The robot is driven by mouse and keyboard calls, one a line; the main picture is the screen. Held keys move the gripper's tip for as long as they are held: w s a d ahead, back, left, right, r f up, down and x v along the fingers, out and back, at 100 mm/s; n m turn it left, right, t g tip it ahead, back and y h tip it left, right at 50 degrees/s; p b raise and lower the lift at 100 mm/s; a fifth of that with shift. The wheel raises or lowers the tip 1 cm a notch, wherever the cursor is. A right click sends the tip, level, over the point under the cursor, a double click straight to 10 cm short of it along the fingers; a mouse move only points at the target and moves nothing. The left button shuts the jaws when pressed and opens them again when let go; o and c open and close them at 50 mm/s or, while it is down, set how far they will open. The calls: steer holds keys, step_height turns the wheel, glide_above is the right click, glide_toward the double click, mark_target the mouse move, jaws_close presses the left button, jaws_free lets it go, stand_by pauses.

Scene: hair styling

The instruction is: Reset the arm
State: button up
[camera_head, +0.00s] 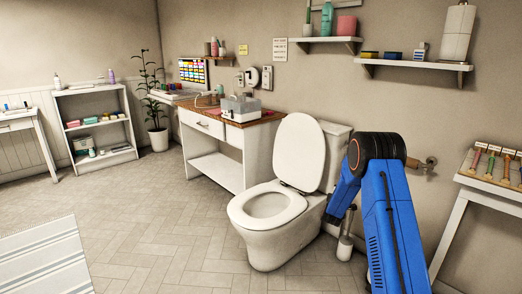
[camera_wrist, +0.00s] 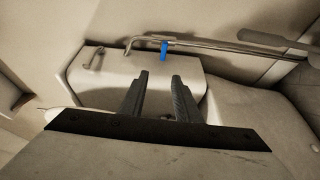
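My arm (camera_head: 385,215), blue with a black joint, stands bent at the right in the head view, in front of the wall beside the toilet. My gripper is not clearly visible there. In the wrist view my gripper (camera_wrist: 160,76) shows two dark fingers apart with an empty gap between them. Beyond them is a pale box-like body (camera_wrist: 190,75) with a small lever at its upper left; it looks like the toilet tank. Whether the fingers touch it I cannot tell.
The toilet (camera_head: 268,215) with its lid up stands close left of my arm. A toilet brush holder (camera_head: 345,247) is between them. A table with tools (camera_head: 480,190) is at the right. Shelves (camera_head: 415,64) hang above. The tiled floor (camera_head: 150,235) at left is open.

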steer(key=s+a+r+m+g+y, duration=0.2)
steer(key=s+a+r+m+y, duration=0.15)
steer(key=s+a+r, duration=0.65)
steer(key=s+a+r+m+g+y, duration=0.2)
steer(key=s+a+r+y, duration=0.3)
steer(key=s+r, duration=0.8)
steer(key=s+a+f+m+g, duration=0.1)
steer(key=s+a+m+g, duration=0.1)
steer(key=s, duration=1.4)
steer(key=s+a+f+m+g, duration=0.1)
steer(key=s+a+m+g, duration=0.1)
steer(key=s, duration=1.4)
steer(key=s+a+f+m+g, duration=0.1)
steer(key=s+a+m+g, duration=0.1)
steer(key=s, duration=1.4)
steer(key=shift+f+g, duration=0.15)
steer(key=shift+g, duration=0.25)
steer(key=shift+w+m, duration=0.1)
steer(key=shift+m, duration=0.15)
steer(key=shift+c, duration=0.3)
